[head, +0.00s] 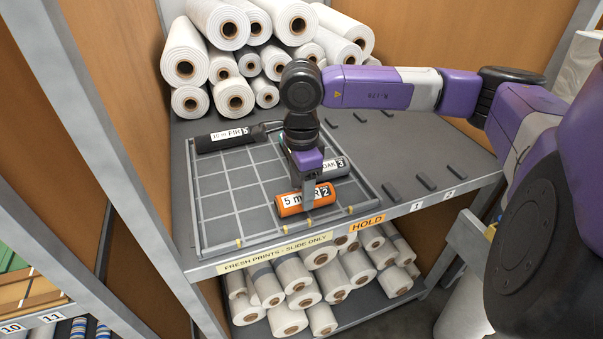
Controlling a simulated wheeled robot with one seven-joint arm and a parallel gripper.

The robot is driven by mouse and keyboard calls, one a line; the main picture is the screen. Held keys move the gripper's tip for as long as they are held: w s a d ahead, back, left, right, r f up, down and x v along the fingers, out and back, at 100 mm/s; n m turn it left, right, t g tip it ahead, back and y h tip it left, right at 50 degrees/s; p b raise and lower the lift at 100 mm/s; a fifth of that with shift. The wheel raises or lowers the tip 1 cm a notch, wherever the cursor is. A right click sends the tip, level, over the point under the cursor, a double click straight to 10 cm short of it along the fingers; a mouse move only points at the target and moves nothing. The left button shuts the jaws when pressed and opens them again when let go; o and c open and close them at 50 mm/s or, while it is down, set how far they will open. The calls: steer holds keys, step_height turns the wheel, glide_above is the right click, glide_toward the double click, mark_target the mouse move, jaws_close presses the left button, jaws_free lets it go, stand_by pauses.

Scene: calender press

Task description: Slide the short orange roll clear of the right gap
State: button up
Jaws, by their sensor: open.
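The short orange roll (290,205) lies near the front edge of the gridded tray (215,232), right of its middle. Its white label shows "5 m" and a "2", with the middle covered. My gripper (308,200) points down over the right part of this roll. The near finger hangs in front of the roll and the far finger is hidden. The gripper is open, and I cannot tell whether it touches the roll. Brass-coloured pegs (239,244) stand along the tray's front edge. I cannot tell for certain which opening is the right gap.
A grey roll (336,170) marked 3 lies just behind the orange one. A black roll (219,139) marked 5 lies at the tray's back left. White rolls (185,68) are stacked behind. The shelf right of the tray has small dark blocks (426,181) and otherwise free room.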

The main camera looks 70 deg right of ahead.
steer(key=shift+f, duration=1.05)
steer(key=c, duration=1.2)
steer(key=shift+w+a+r, duration=0.1)
steer(key=shift+w+a, duration=1.25)
steer(key=shift+w, duration=0.15)
steer(key=shift+w+a, duration=1.35)
steer(key=shift+w, duration=0.15)
steer(key=o, duration=1.5)
